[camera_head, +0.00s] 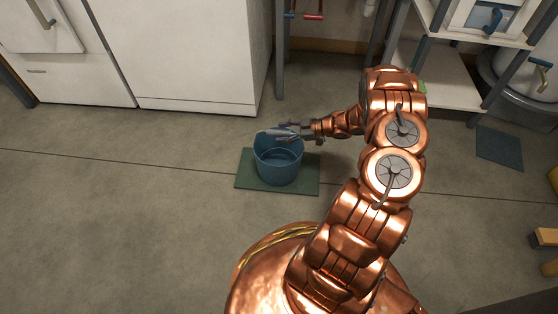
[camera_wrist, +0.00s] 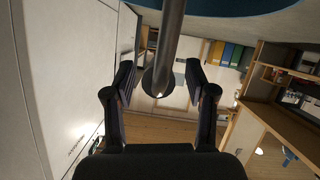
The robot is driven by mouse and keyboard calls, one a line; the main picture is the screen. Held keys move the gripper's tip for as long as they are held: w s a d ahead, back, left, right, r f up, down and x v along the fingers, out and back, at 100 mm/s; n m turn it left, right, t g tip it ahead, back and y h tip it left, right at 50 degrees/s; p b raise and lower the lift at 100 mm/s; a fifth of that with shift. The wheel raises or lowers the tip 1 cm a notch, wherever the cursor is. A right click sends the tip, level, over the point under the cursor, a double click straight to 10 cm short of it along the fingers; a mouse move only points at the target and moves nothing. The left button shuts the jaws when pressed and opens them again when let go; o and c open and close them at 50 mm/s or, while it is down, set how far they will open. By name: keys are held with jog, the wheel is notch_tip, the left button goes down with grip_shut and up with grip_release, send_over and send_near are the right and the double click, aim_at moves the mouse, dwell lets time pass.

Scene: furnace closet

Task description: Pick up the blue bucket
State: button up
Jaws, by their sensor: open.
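The blue bucket (camera_head: 279,168) stands upright on a dark green mat (camera_head: 244,183) on the floor. In the head view my gripper (camera_head: 278,131) reaches in from the right, level, at the bucket's far rim. In the wrist view my gripper (camera_wrist: 160,84) is open, with one finger on each side of a grey rod (camera_wrist: 170,40) that comes down from the top edge. The rod may be the bucket's handle; I cannot tell for sure. A blue curved edge (camera_wrist: 240,5) at the top is probably the bucket. Contact with the fingers is not clear.
White cabinets (camera_head: 190,55) stand behind the bucket to the left. A dark mat (camera_head: 499,148) lies on the right. The floor left of the bucket is clear.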

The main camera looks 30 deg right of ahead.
jog(key=shift+x, duration=0.9)
grip_shut()
